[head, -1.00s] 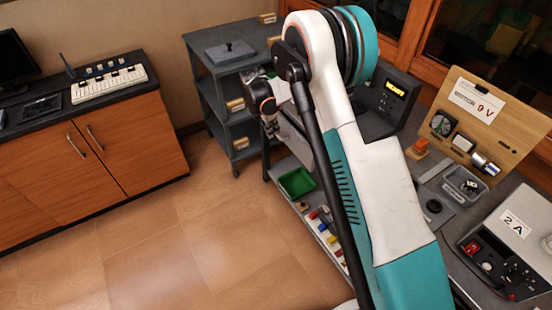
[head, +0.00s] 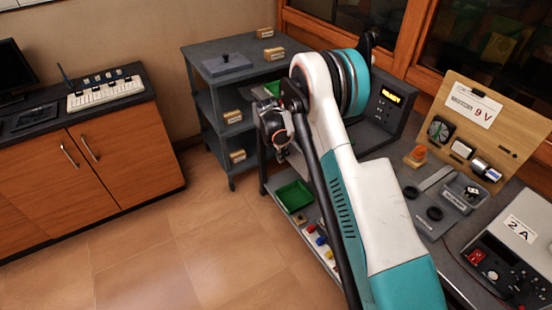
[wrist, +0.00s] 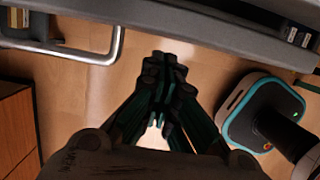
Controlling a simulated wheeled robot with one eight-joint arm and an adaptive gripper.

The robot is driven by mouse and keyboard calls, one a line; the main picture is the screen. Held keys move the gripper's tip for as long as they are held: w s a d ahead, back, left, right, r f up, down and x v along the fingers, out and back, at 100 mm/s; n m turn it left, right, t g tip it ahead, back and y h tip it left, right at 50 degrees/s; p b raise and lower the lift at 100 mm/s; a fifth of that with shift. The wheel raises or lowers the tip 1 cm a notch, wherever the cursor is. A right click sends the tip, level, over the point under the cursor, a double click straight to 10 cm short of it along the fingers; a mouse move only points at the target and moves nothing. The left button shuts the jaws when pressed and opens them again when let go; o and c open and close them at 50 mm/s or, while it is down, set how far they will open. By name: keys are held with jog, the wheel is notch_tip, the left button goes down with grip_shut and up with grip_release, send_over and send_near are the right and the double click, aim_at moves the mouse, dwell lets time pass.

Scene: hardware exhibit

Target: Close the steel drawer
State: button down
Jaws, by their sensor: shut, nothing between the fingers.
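The steel drawer (head: 309,243) is grey and stands out from under the workbench in the head view. It holds a green tray (head: 293,196) and several small coloured parts. In the wrist view a grey steel edge (wrist: 215,25) crosses the top, with a bar handle (wrist: 90,57) at upper left. I take these for the drawer front. My gripper (wrist: 165,62) is shut and empty, with its tips just below that edge and right of the handle. Contact cannot be told. In the head view the fingertips are hard to make out.
A grey shelf cart (head: 226,100) stands behind the drawer. A wooden cabinet (head: 120,150) is at the left. The workbench (head: 400,195) at the right carries instruments and a wooden panel (head: 490,125). The tiled floor (head: 190,245) between is clear.

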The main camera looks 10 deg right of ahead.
aim_at(294, 150)
jog(key=shift+w+d, duration=0.15)
jog(key=shift+d, duration=0.3)
jog(key=d, duration=0.1)
jog(key=w+d, duration=0.1)
jog(key=d, duration=0.2)
jog(key=shift+w+d, duration=0.25)
jog(key=shift+a, duration=0.1)
